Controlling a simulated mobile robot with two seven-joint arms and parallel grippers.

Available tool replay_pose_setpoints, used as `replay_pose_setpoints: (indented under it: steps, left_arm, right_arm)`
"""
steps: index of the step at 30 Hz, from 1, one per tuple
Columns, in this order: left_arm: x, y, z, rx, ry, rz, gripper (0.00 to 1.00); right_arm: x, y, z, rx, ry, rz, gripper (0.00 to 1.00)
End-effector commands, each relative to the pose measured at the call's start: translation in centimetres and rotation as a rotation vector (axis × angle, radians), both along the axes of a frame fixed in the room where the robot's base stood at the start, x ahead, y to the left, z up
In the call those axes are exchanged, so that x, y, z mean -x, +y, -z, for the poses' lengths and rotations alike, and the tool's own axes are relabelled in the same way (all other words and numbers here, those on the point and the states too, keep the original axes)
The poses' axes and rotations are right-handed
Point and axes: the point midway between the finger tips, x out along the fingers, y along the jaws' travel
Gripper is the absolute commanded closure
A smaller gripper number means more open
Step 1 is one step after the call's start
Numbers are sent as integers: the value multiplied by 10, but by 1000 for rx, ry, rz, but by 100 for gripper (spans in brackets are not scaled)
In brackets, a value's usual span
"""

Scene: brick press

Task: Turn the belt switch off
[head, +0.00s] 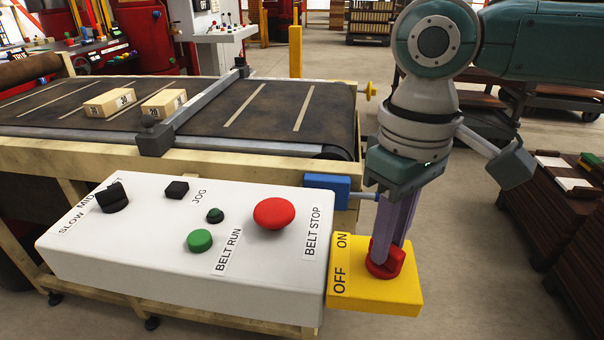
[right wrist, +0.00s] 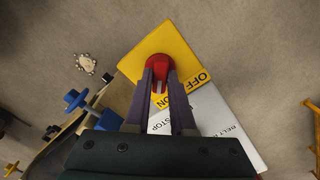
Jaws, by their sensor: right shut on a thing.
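The belt switch is a yellow box (head: 375,301) with a red knob (head: 380,268), at the right end of the white control panel (head: 150,262). The words OFF and ON are on its left edge, OFF nearer to me in the head view. My right gripper (head: 389,250) comes down from above and is shut on the red knob. In the right wrist view, my gripper (right wrist: 160,84) has one finger on each side of the red knob (right wrist: 160,66). The fingers partly hide the knob, and I cannot tell surely which word it points to. My left gripper is not in view.
The panel has a large red BELT STOP button (head: 274,213), a green BELT RUN button (head: 200,240) and black knobs. Behind it is the conveyor belt (head: 262,118), with two wooden blocks (head: 110,102) on it. A blue part (head: 327,186) stands close to my right gripper. Brown crates (head: 553,218) stand at right.

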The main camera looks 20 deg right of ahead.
Motion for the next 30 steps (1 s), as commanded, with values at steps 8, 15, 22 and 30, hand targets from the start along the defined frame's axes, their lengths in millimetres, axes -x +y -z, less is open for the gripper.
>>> replay_pose_setpoints:
  steps: [8,15,22,30]
  left_arm:
    - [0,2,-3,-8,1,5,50]
    - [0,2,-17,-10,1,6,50]
    - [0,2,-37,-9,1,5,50]
    - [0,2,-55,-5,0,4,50]
  right_arm:
    - [0,0,-1,0,0,-13,100]
    - [1,0,-3,0,2,-110,100]
    - [1,0,-4,-1,5,-295,100]
    - [1,0,-3,-1,4,-552,100]
